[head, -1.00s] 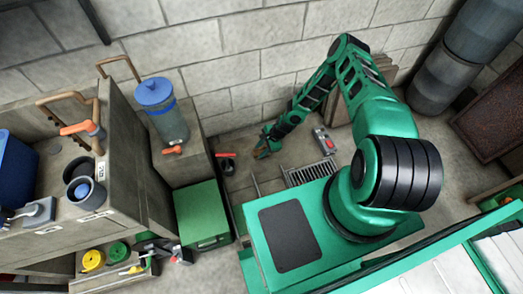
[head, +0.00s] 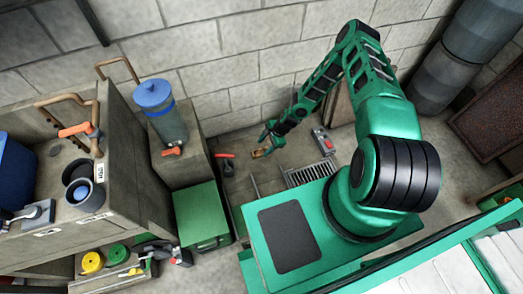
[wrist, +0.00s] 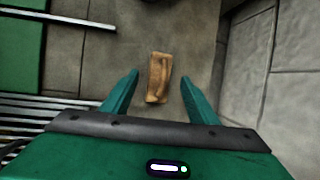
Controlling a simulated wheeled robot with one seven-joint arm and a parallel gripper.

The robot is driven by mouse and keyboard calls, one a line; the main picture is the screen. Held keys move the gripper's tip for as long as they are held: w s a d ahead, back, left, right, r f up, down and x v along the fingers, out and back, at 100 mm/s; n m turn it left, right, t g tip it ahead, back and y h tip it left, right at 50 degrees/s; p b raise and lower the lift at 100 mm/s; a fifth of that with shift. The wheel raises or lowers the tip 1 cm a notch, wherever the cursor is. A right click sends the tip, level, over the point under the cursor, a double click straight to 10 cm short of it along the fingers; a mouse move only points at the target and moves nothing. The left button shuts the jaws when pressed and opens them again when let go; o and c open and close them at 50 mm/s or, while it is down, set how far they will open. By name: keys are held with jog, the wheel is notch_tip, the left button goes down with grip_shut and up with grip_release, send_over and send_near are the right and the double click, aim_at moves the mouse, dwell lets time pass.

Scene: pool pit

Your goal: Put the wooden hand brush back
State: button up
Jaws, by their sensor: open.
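The wooden hand brush (wrist: 158,78) is a tan block with a raised handle, lying on the grey floor in the wrist view. It lies between the two green fingers of my gripper (wrist: 158,75), with a gap on either side. The gripper is open and holds nothing. In the head view, the brush (head: 260,153) is a small tan patch just below my gripper (head: 269,138), near the block wall. How high the fingers are above the brush is hard to tell.
A floor grate (head: 311,174) and a grey box with a red part (head: 322,141) are close by on the right. A red-handled item (head: 226,164), a green box (head: 202,214) and a blue-lidded container (head: 163,115) stand left. A wall (wrist: 286,85) rises on the wrist view's right.

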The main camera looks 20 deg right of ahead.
jog(key=v, duration=0.7)
jog(key=d+r+n+g+h, duration=0.15)
jog(key=d+r, duration=0.25)
jog(key=r, duration=0.5)
jog(key=s+d+r+n+h, duration=0.1)
jog(key=d+r+n, duration=0.2)
jog(key=d+r, duration=0.35)
jog(key=d+r+n+h, duration=0.1)
jog(key=d+r+n, duration=0.15)
jog(key=r, duration=0.75)
jog(key=s+d+r+n+h, duration=0.15)
jog(key=s+r, duration=0.25)
jog(key=r, duration=0.6)
jog(key=s+d+r, duration=0.3)
jog(key=s+r, duration=0.2)
jog(key=r, duration=0.4)
jog(key=s+a+r+n, duration=0.1)
jog(key=s+a+r, duration=0.1)
jog(key=s+r, duration=0.5)
jog(key=s+a+r+n, duration=0.1)
jog(key=s+r, duration=0.7)
jog(key=s, duration=0.8)
jog(key=shift+a+r+n+y, duration=0.35)
jog(key=shift+a+y, duration=0.05)
jog(key=shift+a, duration=0.15)
